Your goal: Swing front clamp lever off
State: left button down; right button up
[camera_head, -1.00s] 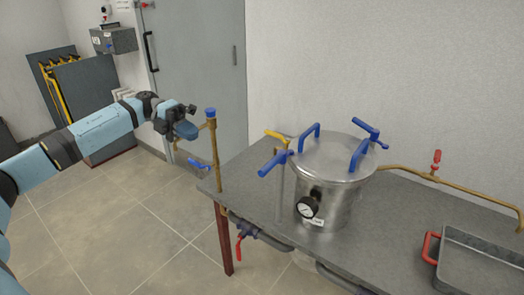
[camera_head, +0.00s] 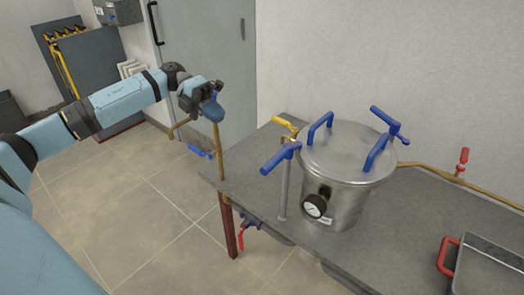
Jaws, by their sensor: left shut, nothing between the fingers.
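A steel lidded pot (camera_head: 346,180) stands on the grey table, with a round gauge (camera_head: 315,206) on its front. A blue clamp lever (camera_head: 280,158) sticks out from its left side, above an upright rod. Another blue lever (camera_head: 386,119) is at the far right of the lid. Two blue arched handles, a left one (camera_head: 320,126) and a right one (camera_head: 377,153), rise from the lid. My left gripper (camera_head: 213,113) is shut and empty, left of the pot and apart from it, in front of a brass pipe. My right gripper is not in view.
The brass pipe (camera_head: 220,152) with a blue valve handle (camera_head: 200,151) stands at the left edge of the table (camera_head: 398,237). A yellow handle (camera_head: 284,124) is behind the lever. A red-handled tray (camera_head: 487,272) is at right. A red valve (camera_head: 462,160) sits on the rear pipe.

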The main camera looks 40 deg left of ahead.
aim_at(281, 156)
pick_arm(q)
jog(key=p+x, duration=0.1)
jog(key=x, duration=1.4)
jog(key=shift+d, duration=0.1)
